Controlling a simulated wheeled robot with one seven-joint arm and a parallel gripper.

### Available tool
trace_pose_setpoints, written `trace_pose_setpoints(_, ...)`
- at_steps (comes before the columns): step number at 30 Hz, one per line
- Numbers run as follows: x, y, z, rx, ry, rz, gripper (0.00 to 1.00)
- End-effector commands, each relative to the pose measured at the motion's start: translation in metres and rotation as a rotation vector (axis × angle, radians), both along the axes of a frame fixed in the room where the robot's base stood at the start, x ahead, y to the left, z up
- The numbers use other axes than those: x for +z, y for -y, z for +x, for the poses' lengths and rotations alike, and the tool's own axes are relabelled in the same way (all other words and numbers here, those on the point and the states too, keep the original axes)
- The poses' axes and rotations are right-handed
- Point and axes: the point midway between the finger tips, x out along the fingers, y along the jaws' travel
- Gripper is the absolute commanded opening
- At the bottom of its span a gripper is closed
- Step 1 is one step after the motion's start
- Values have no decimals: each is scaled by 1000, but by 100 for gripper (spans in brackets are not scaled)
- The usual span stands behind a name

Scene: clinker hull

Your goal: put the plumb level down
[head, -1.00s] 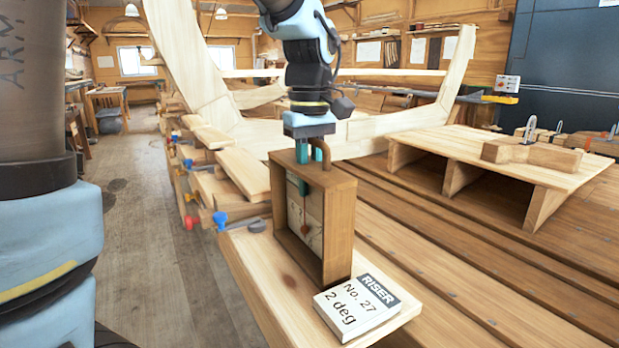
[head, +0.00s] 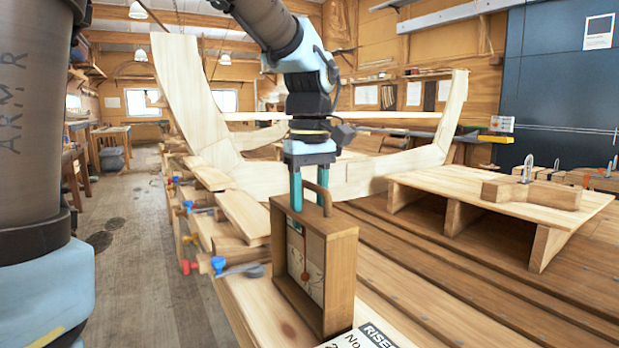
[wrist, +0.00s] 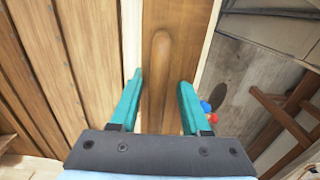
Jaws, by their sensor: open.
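The plumb level (head: 340,270) is a brown wooden box frame with a pale dial face, a thin plumb line and a curved handle on top. It stands upright on the light plank (head: 255,300) in the head view. My gripper (head: 311,208) is open just above its top, its teal fingers apart with the handle between them. In the wrist view the handle (wrist: 160,75) runs lengthwise between the spread fingers (wrist: 160,80), with gaps on both sides.
A white riser card (head: 365,338) lies on the plank just in front of the level. Clamps with blue and red handles (head: 220,265) stick out along the left edge. A wooden stand (head: 490,195) is at right, and a curved hull frame (head: 300,180) rises behind.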

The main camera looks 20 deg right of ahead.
Motion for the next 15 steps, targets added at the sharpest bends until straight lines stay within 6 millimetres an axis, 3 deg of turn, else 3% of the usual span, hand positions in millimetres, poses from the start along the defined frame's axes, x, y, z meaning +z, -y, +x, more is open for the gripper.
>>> trace_pose_setpoints(9, 65, 1, 1, 0, 4, -3, 47)
trace_pose_setpoints(15, 87, 1, 1, 0, 1, -2, 47)
